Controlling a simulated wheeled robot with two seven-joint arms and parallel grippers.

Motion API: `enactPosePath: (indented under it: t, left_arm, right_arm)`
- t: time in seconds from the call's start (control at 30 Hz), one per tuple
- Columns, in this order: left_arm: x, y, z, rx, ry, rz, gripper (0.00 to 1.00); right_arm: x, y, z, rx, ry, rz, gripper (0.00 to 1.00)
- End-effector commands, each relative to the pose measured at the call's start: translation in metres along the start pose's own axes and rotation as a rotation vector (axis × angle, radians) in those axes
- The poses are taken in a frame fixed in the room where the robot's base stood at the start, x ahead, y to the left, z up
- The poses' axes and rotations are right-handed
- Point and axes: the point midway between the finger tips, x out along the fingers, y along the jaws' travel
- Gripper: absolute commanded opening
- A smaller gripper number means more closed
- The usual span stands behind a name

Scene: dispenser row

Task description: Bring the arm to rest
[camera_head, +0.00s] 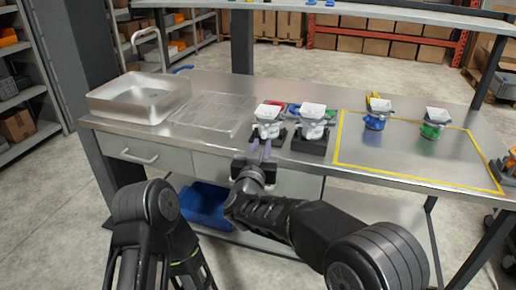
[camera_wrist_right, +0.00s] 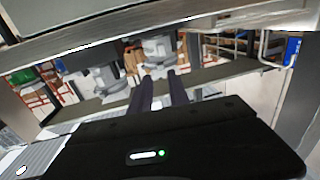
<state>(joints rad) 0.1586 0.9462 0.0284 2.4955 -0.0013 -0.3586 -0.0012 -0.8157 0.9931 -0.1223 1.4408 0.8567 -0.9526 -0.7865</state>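My right gripper (camera_head: 263,147) reaches over the front of the metal table (camera_head: 225,90). Its two fingers are apart, pointing at a white-topped dispenser (camera_head: 268,121). In the right wrist view a grey-white dispenser (camera_wrist_right: 159,50) shows just beyond the fingertips (camera_wrist_right: 162,80); I cannot tell whether they touch it. Nothing is visibly held between the fingers. A second white dispenser (camera_head: 313,122) stands to the right on a black stand (camera_head: 310,144). My left arm (camera_head: 147,205) is folded at the lower left; its gripper is out of view.
A blue dispenser (camera_head: 376,121) and a green one (camera_head: 433,130) stand within the yellow outline (camera_head: 395,176). A metal tray (camera_head: 140,112) and a clear tray (camera_head: 214,125) occupy the table's left. A blue bin (camera_head: 207,204) sits below. The outline's front area is clear.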

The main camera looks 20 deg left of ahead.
Motion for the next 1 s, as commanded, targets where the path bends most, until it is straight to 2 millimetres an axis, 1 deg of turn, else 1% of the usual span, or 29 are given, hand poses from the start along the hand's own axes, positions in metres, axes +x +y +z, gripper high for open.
enactPosePath:
  t: [0.23, 0.27, 0.37, 0.47, 0.57, 0.6, 0.67, 0.7, 0.77, 0.8, 0.87, 0.9, 0.97, 1.0]
  left_arm:
    - [0.0, 0.0, 0.0, 0.0, 0.0, 0.0, 0.36]
    - [-0.001, 0.0, 0.0, 0.0, 0.0, 0.0, 0.36]
    - [-0.002, 0.001, 0.0, 0.0, 0.0, 0.0, 0.36]
    - [-0.005, 0.002, 0.0, 0.0, 0.0, 0.0, 0.36]
    - [-0.008, 0.003, 0.0, 0.0, 0.0, 0.0, 0.36]
    - [-0.01, 0.004, 0.0, 0.0, 0.0, 0.0, 0.36]
    - [-0.012, 0.005, 0.0, 0.0, 0.0, 0.0, 0.36]
    - [-0.014, 0.006, 0.0, 0.0, 0.0, 0.0, 0.36]
    - [-0.017, 0.007, 0.0, -0.001, 0.0, 0.0, 0.36]
    - [-0.019, 0.008, 0.0, -0.001, 0.0, 0.0, 0.36]
    - [-0.022, 0.009, 0.0, -0.001, 0.0, 0.0, 0.36]
    - [-0.024, 0.009, 0.0, -0.001, 0.0, 0.0, 0.36]
    - [-0.026, 0.011, 0.0, -0.001, 0.0, 0.001, 0.36]
    - [-0.028, 0.011, 0.0, -0.001, 0.0, 0.001, 0.36]
  right_arm:
    - [0.001, 0.002, 0.003, -0.002, -0.006, -0.001, 0.22]
    - [0.001, 0.004, 0.006, -0.003, -0.01, -0.001, 0.22]
    - [0.004, 0.015, 0.024, -0.009, -0.044, -0.006, 0.22]
    - [0.006, 0.035, 0.057, -0.016, -0.106, -0.017, 0.22]
    - [0.002, 0.062, 0.104, -0.019, -0.201, -0.033, 0.22]
    - [-0.002, 0.076, 0.125, -0.016, -0.247, -0.04, 0.22]
    - [-0.012, 0.097, 0.161, -0.011, -0.328, -0.05, 0.22]
    - [-0.022, 0.112, 0.186, -0.002, -0.387, -0.057, 0.22]
    - [-0.043, 0.134, 0.225, 0.017, -0.486, -0.068, 0.22]
    - [-0.06, 0.148, 0.25, 0.033, -0.555, -0.074, 0.22]
    - [-0.09, 0.168, 0.284, 0.064, -0.661, -0.081, 0.22]
    - [-0.113, 0.18, 0.306, 0.087, -0.733, -0.086, 0.22]
    - [-0.151, 0.195, 0.334, 0.128, -0.842, -0.091, 0.22]
    - [-0.179, 0.204, 0.35, 0.159, -0.916, -0.092, 0.22]
